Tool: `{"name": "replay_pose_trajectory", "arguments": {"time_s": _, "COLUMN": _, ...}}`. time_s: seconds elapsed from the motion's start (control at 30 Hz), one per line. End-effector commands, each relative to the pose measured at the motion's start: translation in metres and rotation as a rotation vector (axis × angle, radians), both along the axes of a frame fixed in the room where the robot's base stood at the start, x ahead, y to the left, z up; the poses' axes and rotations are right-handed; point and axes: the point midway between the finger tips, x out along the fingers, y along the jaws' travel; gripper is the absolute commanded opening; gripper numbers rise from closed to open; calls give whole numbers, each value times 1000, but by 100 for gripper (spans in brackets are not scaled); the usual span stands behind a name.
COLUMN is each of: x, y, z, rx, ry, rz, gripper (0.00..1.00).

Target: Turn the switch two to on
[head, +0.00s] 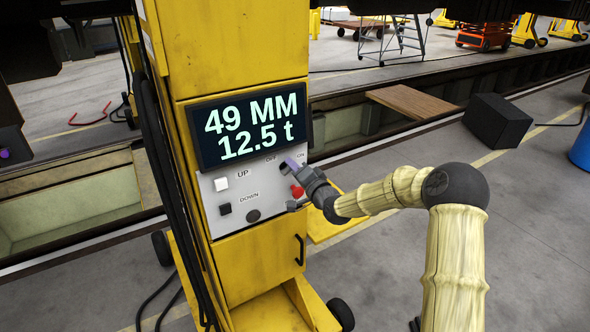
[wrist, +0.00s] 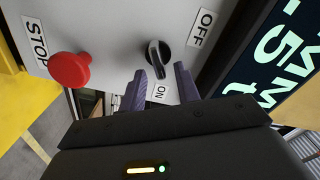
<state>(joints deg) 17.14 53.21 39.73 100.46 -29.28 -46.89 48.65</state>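A black rotary switch with a grey handle (wrist: 157,57) sits on the grey panel between the OFF label (wrist: 202,27) and the ON label (wrist: 160,92). Its handle's lower end points toward ON in the wrist view. No number on the switch is visible. My gripper (wrist: 160,69) is open, its two purple fingers apart with the handle's lower end showing in the gap between them; I cannot tell whether either touches it. In the head view my gripper (head: 293,163) is at the panel's upper right and hides most of the switch.
A red STOP button (wrist: 70,70) is close beside the switch; it also shows in the head view (head: 297,191). UP (head: 221,184) and DOWN (head: 225,209) buttons are on the panel's left. A display (head: 250,126) reading 49 MM and 12.5 t is just above on the yellow column (head: 235,45).

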Motion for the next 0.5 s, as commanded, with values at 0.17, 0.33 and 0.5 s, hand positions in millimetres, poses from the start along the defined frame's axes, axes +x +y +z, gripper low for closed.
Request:
{"name": "replay_pose_trajectory", "arguments": {"time_s": 0.17, "x": 0, "y": 1, "z": 0, "rx": 0, "ry": -1, "rz": 0, "gripper": 32}}
{"name": "replay_pose_trajectory", "arguments": {"time_s": 0.33, "x": -3, "y": -2, "z": 0, "rx": -1, "ry": -3, "rz": 1, "gripper": 32}}
{"name": "replay_pose_trajectory", "arguments": {"time_s": 0.5, "x": -17, "y": -11, "z": -1, "rx": -2, "ry": -1, "rz": 0, "gripper": 32}}
